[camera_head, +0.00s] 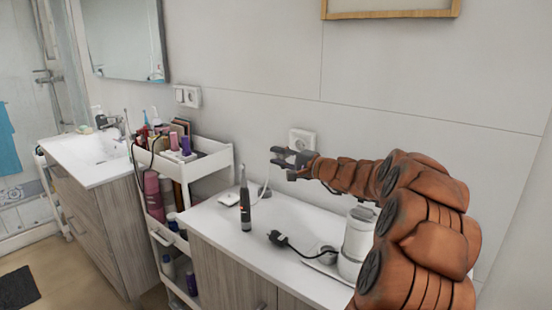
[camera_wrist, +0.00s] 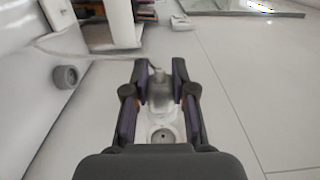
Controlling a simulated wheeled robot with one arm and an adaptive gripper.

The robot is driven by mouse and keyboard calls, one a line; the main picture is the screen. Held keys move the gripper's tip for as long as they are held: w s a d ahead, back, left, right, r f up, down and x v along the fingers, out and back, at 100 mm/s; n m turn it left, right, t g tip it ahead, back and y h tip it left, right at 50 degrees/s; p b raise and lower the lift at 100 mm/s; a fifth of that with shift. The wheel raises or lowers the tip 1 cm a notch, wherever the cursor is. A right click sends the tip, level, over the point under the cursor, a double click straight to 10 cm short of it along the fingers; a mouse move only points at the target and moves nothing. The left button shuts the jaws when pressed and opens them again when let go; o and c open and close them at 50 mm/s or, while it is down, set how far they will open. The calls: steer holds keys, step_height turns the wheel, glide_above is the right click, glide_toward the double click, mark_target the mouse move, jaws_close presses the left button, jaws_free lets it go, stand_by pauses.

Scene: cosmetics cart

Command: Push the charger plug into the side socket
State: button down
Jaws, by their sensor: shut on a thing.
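My gripper (camera_head: 285,158) is at the wall, just left of and partly in front of the white wall socket (camera_head: 303,137). In the wrist view my gripper (camera_wrist: 161,78) is shut on the pale charger plug (camera_wrist: 160,90), which sits between the two fingers. The round recess of the socket (camera_wrist: 163,136) shows close behind the plug in the wrist view. The plug's prongs are hidden, and I cannot tell whether they touch the socket. In the head view the plug is mostly hidden by the fingers.
A dark toothbrush (camera_head: 246,203) stands on the white counter (camera_head: 215,228) near a small white base (camera_head: 229,199). A black plug (camera_head: 277,239) and a white canister (camera_head: 358,235) are nearer. A cosmetics cart (camera_head: 210,165) stands left, below another switch and socket plate (camera_head: 188,96).

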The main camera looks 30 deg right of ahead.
steer(key=shift+w+d+p, duration=0.3)
steer(key=shift+w+d, duration=0.05)
steer(key=shift+d, duration=0.6)
steer(key=shift+w+d+p, duration=0.3)
steer(key=shift+d, duration=0.6)
steer(key=shift+b, duration=0.9)
stand_by(0.6)
steer(key=shift+w+d+p, duration=0.35)
steer(key=shift+d, duration=0.5)
steer(key=shift+w+d+p, duration=0.3)
steer(key=shift+d+p, duration=0.05)
steer(key=shift+d, duration=0.5)
stand_by(0.5)
steer(key=c, duration=0.9)
jaws_free()
steer(key=shift+o, duration=0.2)
steer(key=shift+s, duration=0.1)
steer(key=v, duration=1.2)
